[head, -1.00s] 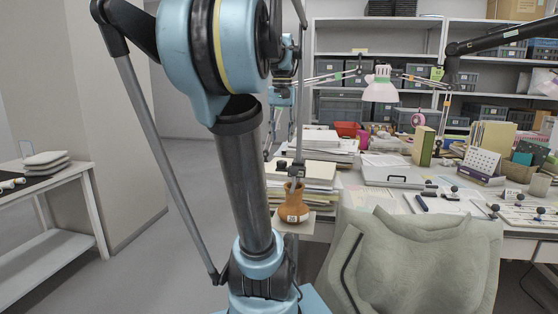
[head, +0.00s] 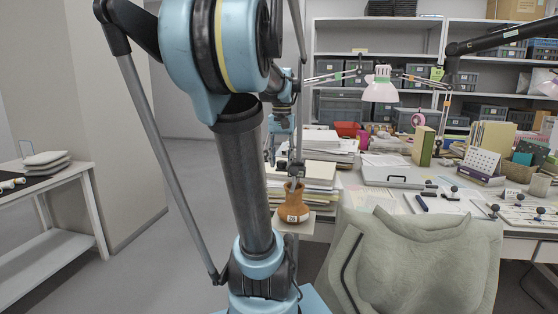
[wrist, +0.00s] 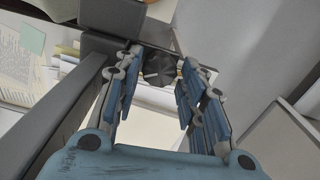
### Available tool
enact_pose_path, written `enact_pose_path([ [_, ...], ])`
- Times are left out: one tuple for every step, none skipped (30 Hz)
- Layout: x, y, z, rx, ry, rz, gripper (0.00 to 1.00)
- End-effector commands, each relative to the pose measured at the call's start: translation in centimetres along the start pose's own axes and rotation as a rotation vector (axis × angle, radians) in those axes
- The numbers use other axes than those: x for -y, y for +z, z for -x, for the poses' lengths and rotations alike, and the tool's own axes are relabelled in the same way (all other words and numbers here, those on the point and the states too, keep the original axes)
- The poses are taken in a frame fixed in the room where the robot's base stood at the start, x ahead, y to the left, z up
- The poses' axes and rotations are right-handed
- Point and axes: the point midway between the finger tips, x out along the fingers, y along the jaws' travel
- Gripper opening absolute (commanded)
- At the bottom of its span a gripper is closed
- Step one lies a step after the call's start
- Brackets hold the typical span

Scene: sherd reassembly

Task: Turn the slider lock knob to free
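In the wrist view, a dark round lock knob (wrist: 158,68) sits on the grey slider block (wrist: 112,48), between and just beyond my fingertips. My gripper (wrist: 158,85) is open, with blue-padded fingers on either side of the knob. Gaps show between the fingers and the knob, though contact at the far tips is hard to tell. In the head view, my gripper (head: 279,150) is small and partly hidden behind my arm, left of the upright post. The slider (head: 297,171) on that post is small and dark; its knob cannot be made out there.
A brown clay vessel (head: 292,208) with a white label stands on a small platform (head: 308,223) below the slider. Paper stacks (head: 318,174) and a cluttered desk lie behind and right. Open floor lies to the left.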

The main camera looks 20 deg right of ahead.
Motion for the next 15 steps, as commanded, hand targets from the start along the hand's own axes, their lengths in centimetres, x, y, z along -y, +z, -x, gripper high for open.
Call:
enact_pose_path([
  [0.0,0.0,0.01,0.0,0.0,0.0,0.26],
  [0.0,0.0,0.01,0.0,0.0,0.0,0.19],
  [0.0,0.0,0.01,0.0,0.0,0.0,0.1],
  [0.01,0.0,0.01,0.0,0.0,0.0,0.05],
  [0.02,0.0,0.01,0.0,-0.001,0.0,0.05],
  [0.03,0.0,0.01,0.0,-0.001,0.0,0.05],
  [0.04,0.0,0.01,0.0,-0.001,0.0,0.05],
  [0.05,0.0,0.01,0.0,-0.001,0.002,0.05],
  [0.07,0.0,0.02,0.0,-0.002,0.007,0.05],
  [0.08,0.0,0.02,0.0,-0.002,0.014,0.05],
  [0.09,0.0,0.02,0.0,-0.002,0.026,0.05],
  [0.11,0.0,0.02,0.0,-0.002,0.046,0.05],
  [0.13,0.0,0.02,0.0,-0.003,0.066,0.05],
  [0.14,0.0,0.02,0.0,-0.003,0.087,0.05],
  [0.16,0.0,0.02,0.0,-0.003,0.116,0.05],
])
